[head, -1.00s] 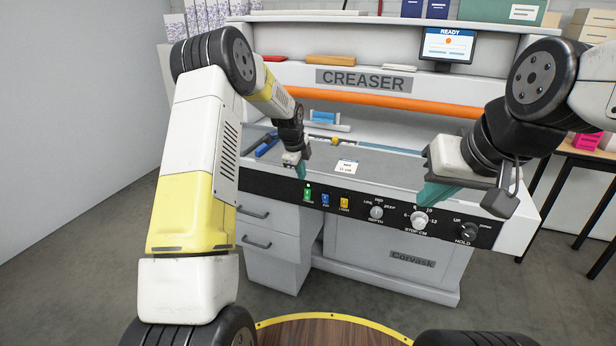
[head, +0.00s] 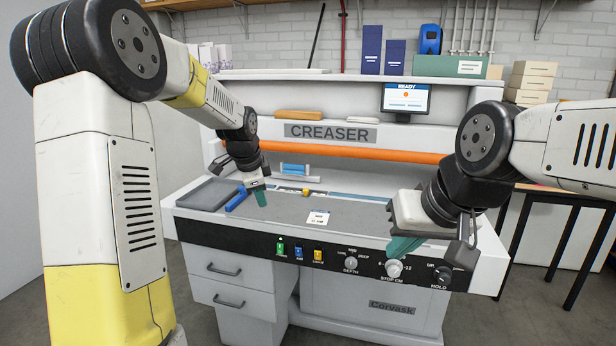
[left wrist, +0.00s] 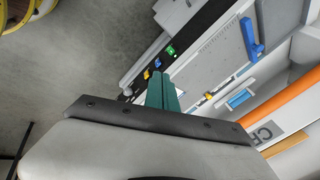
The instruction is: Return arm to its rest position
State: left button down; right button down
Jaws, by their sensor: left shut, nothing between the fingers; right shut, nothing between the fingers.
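My left arm comes in from the left of the head view. Its left gripper (head: 260,198) is shut and empty above the grey bed of the creaser (head: 215,305), right of a blue-handled tool (head: 236,199). In the left wrist view the teal fingertips of the left gripper (left wrist: 163,92) are together, with the creaser's front panel and buttons beyond them. My right gripper (head: 398,250) is shut and empty in front of the bed's right part, close to the STOP CM knob (head: 393,268) in the picture. I cannot tell whether it touches the knob.
A small white card (head: 317,218) lies on the bed. The monitor (head: 406,98) reads READY. An orange bar (head: 340,151) spans the machine above the bed. A dark table (head: 590,200) stands at the right. Open floor shows at the lower right.

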pick_arm(q)
jog(key=s+r+n+t, duration=0.1)
jog(key=s+r+n, duration=0.25)
jog(key=s, duration=0.45)
jog(key=s+r+n, duration=0.3)
jog(key=s+r, duration=0.2)
jog(key=s, duration=0.3)
jog(key=s+f+n+h, duration=0.1)
jog(key=s+n, duration=0.6)
jog(key=s, duration=0.9)
jog(key=shift+a+f+n+t, duration=0.25)
jog(key=shift+f+n+t, duration=0.1)
jog(key=shift+f, duration=0.1)
